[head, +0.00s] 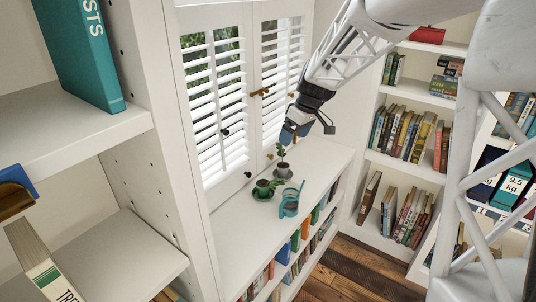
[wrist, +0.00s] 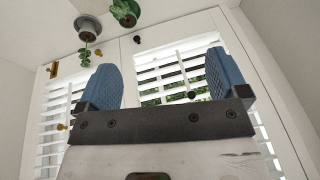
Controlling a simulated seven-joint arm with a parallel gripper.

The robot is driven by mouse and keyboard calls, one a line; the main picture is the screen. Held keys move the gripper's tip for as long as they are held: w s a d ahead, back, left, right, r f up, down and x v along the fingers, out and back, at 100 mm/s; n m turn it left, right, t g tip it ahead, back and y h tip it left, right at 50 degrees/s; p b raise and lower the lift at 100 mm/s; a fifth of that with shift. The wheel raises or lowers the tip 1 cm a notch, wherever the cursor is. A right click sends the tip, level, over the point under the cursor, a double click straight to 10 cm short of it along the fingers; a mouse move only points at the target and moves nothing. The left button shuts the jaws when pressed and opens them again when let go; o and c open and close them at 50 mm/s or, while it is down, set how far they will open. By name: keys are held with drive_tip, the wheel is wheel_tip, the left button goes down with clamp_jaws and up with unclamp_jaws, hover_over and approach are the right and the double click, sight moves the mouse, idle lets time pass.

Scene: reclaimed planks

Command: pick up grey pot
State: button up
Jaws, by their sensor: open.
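The grey pot (head: 282,169) holds a small leafy plant and stands on the white shelf top (head: 238,232) below the shuttered window. In the wrist view the grey pot (wrist: 88,23) appears at the top left, beyond the fingers, with its plant pointing down the picture. My gripper (head: 293,133) is above the shelf top, over the grey pot's plant and apart from the pot. In the wrist view my gripper (wrist: 158,80) has its two blue fingers wide apart with nothing between them.
White shutters (head: 215,95) rise behind. The near shelf top is clear. Bookshelves (head: 408,135) stand at the right.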

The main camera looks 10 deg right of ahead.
drive_tip(key=w+d+f+n+y, duration=0.1)
drive_tip(key=w+d+f+n, duration=0.1)
drive_tip(key=w+f, duration=0.55)
drive_tip(key=w+d+f+n+y, duration=0.15)
drive_tip(key=w+f, duration=0.25)
drive_tip(key=w, duration=0.6)
drive_tip(key=n, duration=0.4)
approach(283, 166)
drive_tip(key=f, duration=0.2)
drive_tip(key=shift+s+a+r+y, duration=0.2)
drive_tip(key=shift+s+a+y, duration=0.1)
drive_tip(key=shift+a+y, duration=0.1)
drive_tip(key=shift+x, duration=1.3)
drive_tip(key=shift+f, duration=0.1)
drive_tip(key=shift+x, duration=2.55)
